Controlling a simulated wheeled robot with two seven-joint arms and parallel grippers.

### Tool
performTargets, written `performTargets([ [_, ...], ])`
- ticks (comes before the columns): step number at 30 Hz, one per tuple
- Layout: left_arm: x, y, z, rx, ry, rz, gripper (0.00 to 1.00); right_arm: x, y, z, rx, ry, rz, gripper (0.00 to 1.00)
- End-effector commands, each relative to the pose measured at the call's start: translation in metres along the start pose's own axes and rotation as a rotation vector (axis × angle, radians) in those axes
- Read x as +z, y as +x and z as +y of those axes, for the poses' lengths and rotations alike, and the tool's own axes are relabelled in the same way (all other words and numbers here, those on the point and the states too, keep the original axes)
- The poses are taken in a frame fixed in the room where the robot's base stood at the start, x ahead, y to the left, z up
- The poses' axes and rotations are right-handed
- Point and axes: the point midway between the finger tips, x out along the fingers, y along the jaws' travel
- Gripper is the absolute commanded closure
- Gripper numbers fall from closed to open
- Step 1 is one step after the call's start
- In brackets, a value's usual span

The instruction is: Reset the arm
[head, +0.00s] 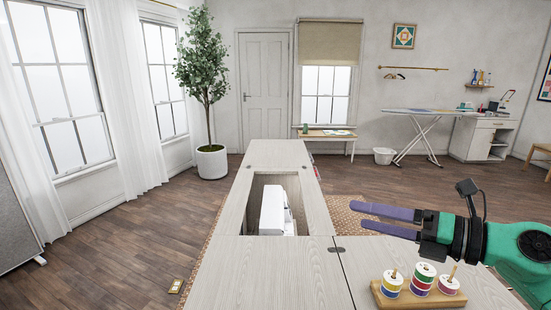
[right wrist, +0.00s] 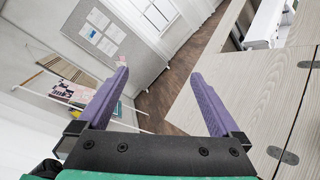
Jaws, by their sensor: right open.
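My right gripper (head: 362,216) comes in from the right in the head view, with its two purple fingers pointing left above the right part of the cabinet. The fingers are apart and nothing is between them. In the right wrist view the open fingers (right wrist: 165,78) show empty, with the floor and a grey board beyond them. The pale wood sewing cabinet (head: 215,270) lies below and to the left of the gripper. A white sewing machine (head: 273,208) sits in its opening. My left gripper is not in view.
A wooden thread holder (head: 415,300) with several spools stands on the cabinet just below my right arm. A potted tree (head: 211,162), an ironing board (head: 430,112) and a white bin (head: 384,156) stand farther back. The floor left of the cabinet is mostly clear.

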Motion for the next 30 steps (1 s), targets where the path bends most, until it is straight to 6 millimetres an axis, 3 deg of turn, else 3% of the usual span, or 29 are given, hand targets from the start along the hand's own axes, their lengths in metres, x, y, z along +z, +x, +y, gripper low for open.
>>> performTargets([
  [2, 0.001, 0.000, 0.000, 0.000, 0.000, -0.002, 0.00, 0.015, 0.006, 0.000, 0.135, 0.226, -0.211, 0.00],
  [4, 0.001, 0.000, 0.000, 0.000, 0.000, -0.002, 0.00, 0.034, -0.002, -0.021, 0.210, 0.489, -0.449, 0.00],
  [6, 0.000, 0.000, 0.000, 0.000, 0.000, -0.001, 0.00, 0.040, -0.019, -0.065, 0.219, 0.786, -0.690, 0.00],
  [8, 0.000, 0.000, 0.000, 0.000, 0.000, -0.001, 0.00, 0.025, -0.036, -0.115, 0.168, 1.050, -0.884, 0.00],
  [9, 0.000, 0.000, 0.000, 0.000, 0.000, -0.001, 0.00, 0.007, -0.046, -0.147, 0.113, 1.209, -0.991, 0.00],
  [12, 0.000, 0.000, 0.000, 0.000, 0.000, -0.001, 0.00, -0.057, -0.065, -0.208, -0.068, 1.546, -1.188, 0.00],
  [15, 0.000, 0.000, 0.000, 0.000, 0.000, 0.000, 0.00, -0.124, -0.075, -0.239, -0.260, 1.791, -1.299, 0.00],
  [21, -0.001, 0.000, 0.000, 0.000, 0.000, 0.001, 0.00, -0.233, -0.086, -0.251, -0.604, 2.110, -1.381, 0.00],
  [28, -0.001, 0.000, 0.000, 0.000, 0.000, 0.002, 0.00, -0.329, -0.093, -0.227, -0.979, 2.355, -1.362, 0.00],
  [30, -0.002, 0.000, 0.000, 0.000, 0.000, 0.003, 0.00, -0.343, -0.086, -0.250, -1.006, 2.349, -1.367, 0.00],
])
